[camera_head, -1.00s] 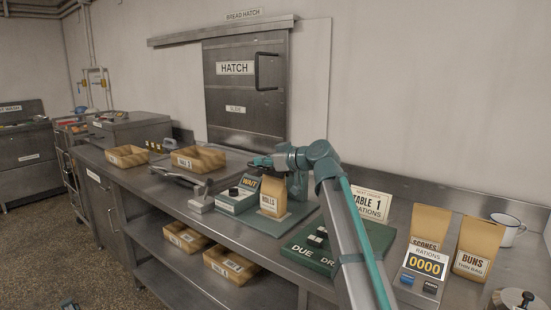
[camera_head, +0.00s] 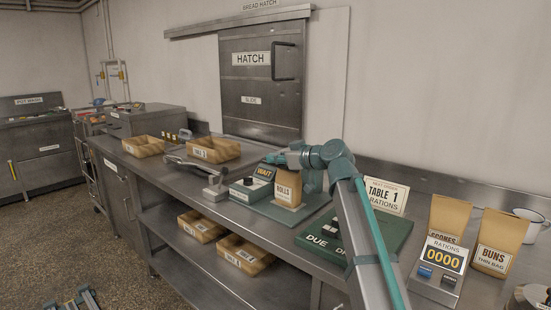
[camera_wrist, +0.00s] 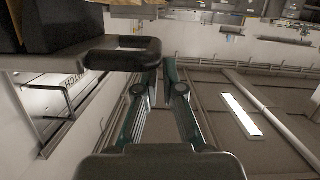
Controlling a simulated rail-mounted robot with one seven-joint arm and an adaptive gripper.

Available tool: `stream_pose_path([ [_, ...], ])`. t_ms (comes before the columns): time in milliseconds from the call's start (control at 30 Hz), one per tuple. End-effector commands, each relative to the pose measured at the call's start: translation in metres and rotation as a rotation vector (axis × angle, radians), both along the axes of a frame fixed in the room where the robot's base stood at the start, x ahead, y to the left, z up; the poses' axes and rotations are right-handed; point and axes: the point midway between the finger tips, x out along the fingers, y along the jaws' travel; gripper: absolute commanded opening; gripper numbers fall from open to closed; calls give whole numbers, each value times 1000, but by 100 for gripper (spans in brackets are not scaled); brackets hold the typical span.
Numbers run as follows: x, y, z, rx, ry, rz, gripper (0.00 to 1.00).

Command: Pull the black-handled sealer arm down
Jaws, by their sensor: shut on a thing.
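My gripper (camera_head: 273,158) is low over the sealer, just above the display and bag. In the wrist view, my gripper (camera_wrist: 160,68) is shut on the black handle (camera_wrist: 122,57) of the sealer arm, at the right end of its loop. In the head view my gripper and arm hide the handle and most of the sealer arm.
To the right are a green "DUE" board (camera_head: 325,237), a "TABLE 1" card (camera_head: 386,196), a "RATIONS" counter (camera_head: 438,270) and a "BUNS" bag (camera_head: 499,245). To the left are bread trays (camera_head: 213,150) and a metal lever-like tool (camera_head: 190,165). The closed hatch (camera_head: 260,90) is behind.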

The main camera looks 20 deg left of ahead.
Motion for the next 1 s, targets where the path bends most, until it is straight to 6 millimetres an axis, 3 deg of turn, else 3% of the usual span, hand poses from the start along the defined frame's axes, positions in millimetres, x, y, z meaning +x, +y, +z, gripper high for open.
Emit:
stream_pose_path([
  [33, -3, -1, -7, -16, 9, 5, 0],
  [133, -4, -1, 3, -14, 7, 4, 0],
  [333, -8, 0, 43, -3, -2, -1, 0],
  [700, -40, -67, 58, 1, -4, -4, 0],
  [1000, -49, -87, 65, 1, -2, -2, 0],
])
